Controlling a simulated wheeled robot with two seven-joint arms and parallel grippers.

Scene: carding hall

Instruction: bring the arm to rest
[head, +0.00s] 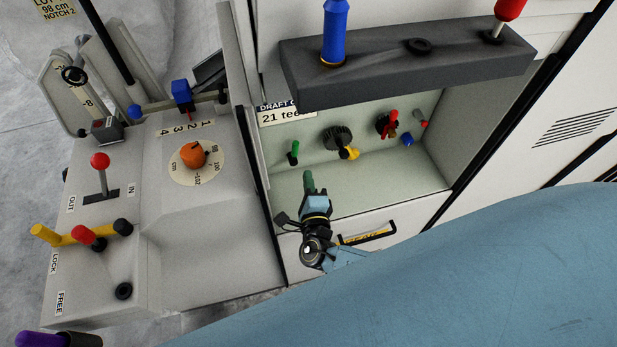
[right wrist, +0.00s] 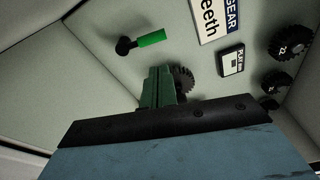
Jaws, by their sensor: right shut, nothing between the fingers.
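My right gripper (head: 308,178) is in front of the open recess of the machine, over its lower front edge. Its green fingers point into the recess and are together with nothing between them. In the right wrist view the gripper (right wrist: 158,80) shows its closed green fingers in front of the recess wall. A small green-handled lever (head: 294,152) is on the recess back wall, apart from the fingertips; it also shows in the right wrist view (right wrist: 152,39). My left gripper is not in view.
The recess holds a dark gear (head: 337,138) with a yellow knob, and red and blue knobs to the right. A dark shelf (head: 405,70) with a blue handle juts out above. A drawer handle (head: 367,234) is just below right. The left console (head: 215,240) carries levers and an orange dial.

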